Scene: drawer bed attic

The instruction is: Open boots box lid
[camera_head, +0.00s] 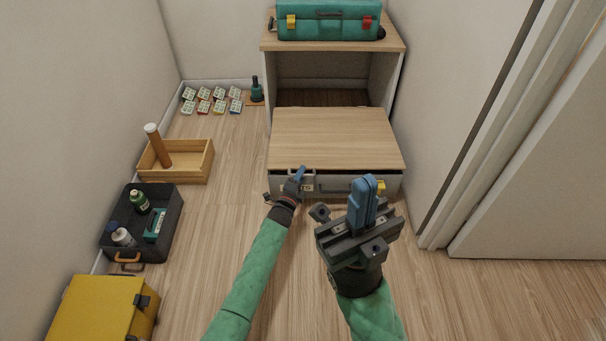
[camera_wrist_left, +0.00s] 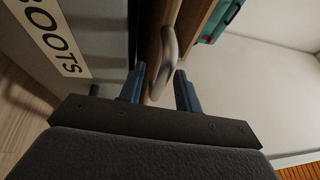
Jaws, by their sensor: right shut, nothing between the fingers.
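The boots box has a flat wooden lid (camera_head: 335,138) that lies closed on a grey body (camera_head: 335,186). Its "BOOTS" label (camera_wrist_left: 57,37) shows in the left wrist view. A pale curved handle (camera_wrist_left: 170,40) sits at the lid's edge. My left gripper (camera_head: 299,174) is at the left part of the box's front edge. In the left wrist view its fingers (camera_wrist_left: 160,80) are apart, with the handle's end between them. I cannot tell whether they touch it. My right gripper (camera_head: 364,197) is shut and empty, in front of the box's right side.
A cabinet (camera_head: 333,73) with a teal case (camera_head: 328,21) on top stands behind the box. On the left are a wooden tray (camera_head: 190,178), a dark bin (camera_head: 171,231) with bottles and a yellow box (camera_head: 98,308). A white wall closes the right side.

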